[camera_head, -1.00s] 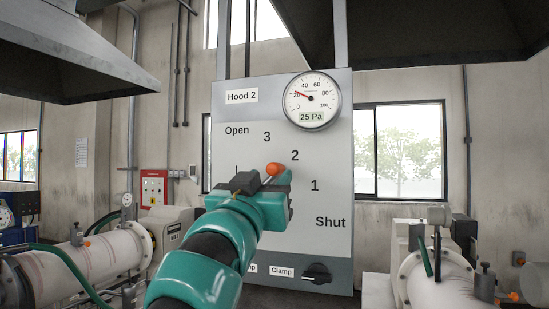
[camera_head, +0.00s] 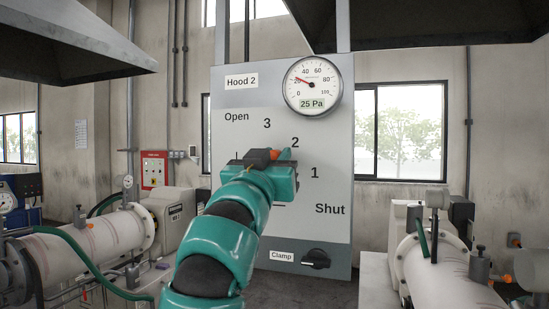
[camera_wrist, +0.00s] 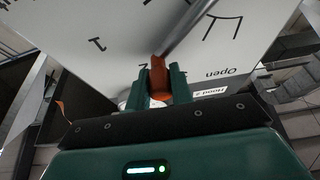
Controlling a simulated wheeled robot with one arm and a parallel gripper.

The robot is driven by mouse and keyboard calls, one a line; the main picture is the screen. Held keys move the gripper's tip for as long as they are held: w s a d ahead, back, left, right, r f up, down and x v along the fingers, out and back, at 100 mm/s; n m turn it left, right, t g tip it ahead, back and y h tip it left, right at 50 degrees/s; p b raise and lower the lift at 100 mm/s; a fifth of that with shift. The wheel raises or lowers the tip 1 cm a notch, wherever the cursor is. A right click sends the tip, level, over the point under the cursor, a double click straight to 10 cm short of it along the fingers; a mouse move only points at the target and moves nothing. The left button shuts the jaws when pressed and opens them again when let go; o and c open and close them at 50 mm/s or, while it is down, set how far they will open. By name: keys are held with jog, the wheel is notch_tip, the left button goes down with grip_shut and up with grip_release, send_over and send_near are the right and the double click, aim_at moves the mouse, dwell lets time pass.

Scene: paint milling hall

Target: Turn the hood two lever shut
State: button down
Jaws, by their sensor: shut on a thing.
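The Hood 2 panel (camera_head: 225,190) is a pale board marked Open, 3, 2, 1 and Shut along an arc. The hood two lever has an orange knob (camera_head: 262,155), close to the left of the 2 mark. My gripper (camera_head: 258,160) is shut on this knob in front of the panel. The wrist view shows the orange knob (camera_wrist: 158,70) between the two green fingers of my gripper (camera_wrist: 158,82). The lever's grey shaft (camera_wrist: 190,25) runs up and right from it. My arm hides the panel's lower left in the head view.
A round gauge (camera_head: 313,87) at the panel's top right reads 25 Pa. A black clamp knob (camera_head: 315,259) sits at the panel's bottom. White mill drums stand at left (camera_head: 100,238) and right (camera_head: 445,270). Dark hoods (camera_head: 440,25) hang overhead.

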jog(key=shift+f, duration=0.1)
jog(key=b, duration=0.1)
jog(key=f+m+b, duration=0.1)
jog(key=shift+s+d+f+m+h+b, duration=0.15)
jog(key=shift+d+m+h+b, duration=0.15)
jog(key=shift+d+b, duration=0.1)
jog(key=d+f+m+g+h+b, duration=0.1)
jog(key=f+m+b, duration=0.1)
jog(key=f+m+g+h+b, duration=0.1)
jog(key=m+b, duration=0.1)
jog(key=m, duration=0.1)
jog(key=d+f+m+h+b, duration=0.1)
jog(key=f+m+b, duration=0.1)
jog(key=shift+s+d+f+m+g+h, duration=0.3)
jog(key=shift+s+f+m+g, duration=0.05)
jog(key=shift+s+m+g, duration=0.05)
jog(key=shift+d+f+m+g+h+b, duration=0.15)
jog(key=shift+f+m+g+h+b, duration=0.4)
jog(key=shift+f+m, duration=1.1)
jog(key=shift+r, duration=0.15)
jog(key=c, duration=1.3)
grip_release()
jog(key=shift+o, duration=0.3)
jog(key=shift+s, duration=0.1)
